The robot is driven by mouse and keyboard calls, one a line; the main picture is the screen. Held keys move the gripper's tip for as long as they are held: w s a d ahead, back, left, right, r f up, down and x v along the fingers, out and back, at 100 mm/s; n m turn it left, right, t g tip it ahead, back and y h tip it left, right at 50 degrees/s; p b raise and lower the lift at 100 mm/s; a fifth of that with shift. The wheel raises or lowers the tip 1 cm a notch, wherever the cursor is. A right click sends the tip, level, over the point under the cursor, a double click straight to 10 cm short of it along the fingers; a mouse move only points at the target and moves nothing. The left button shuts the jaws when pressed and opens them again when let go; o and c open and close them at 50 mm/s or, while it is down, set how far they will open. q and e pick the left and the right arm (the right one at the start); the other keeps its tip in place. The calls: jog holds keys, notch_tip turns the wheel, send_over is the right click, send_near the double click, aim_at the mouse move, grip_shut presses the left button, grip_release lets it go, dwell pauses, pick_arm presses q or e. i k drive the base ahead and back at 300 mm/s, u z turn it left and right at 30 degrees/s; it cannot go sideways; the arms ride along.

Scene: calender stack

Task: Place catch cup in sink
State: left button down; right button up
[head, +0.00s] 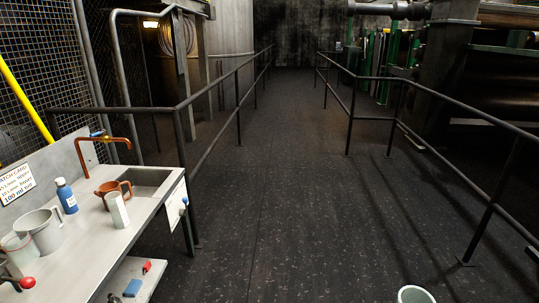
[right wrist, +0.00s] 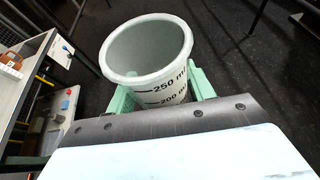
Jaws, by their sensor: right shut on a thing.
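The catch cup, a pale graduated cup (right wrist: 150,62) marked 200 and 250 ml, is between the pale green fingers of my right gripper (right wrist: 135,108), which is shut on it. Its open mouth faces the camera and I see no liquid inside. The cup's rim (head: 415,294) also shows at the bottom edge of the head view, right of centre, well away from the bench. The sink (head: 152,178) is a grey basin at the far right end of the bench on the left. My left gripper is not in view.
Metal railings (head: 228,150) line the aisle. The dark floor (head: 290,200) between is clear.

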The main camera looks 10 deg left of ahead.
aim_at(141, 192)
jog(key=u, duration=0.05)
jog(key=i, duration=1.7)
jog(key=u, duration=0.65)
jog(key=i, duration=1.25)
jog(key=u, duration=2)
jog(key=i, duration=0.9)
jog(key=u, duration=0.65)
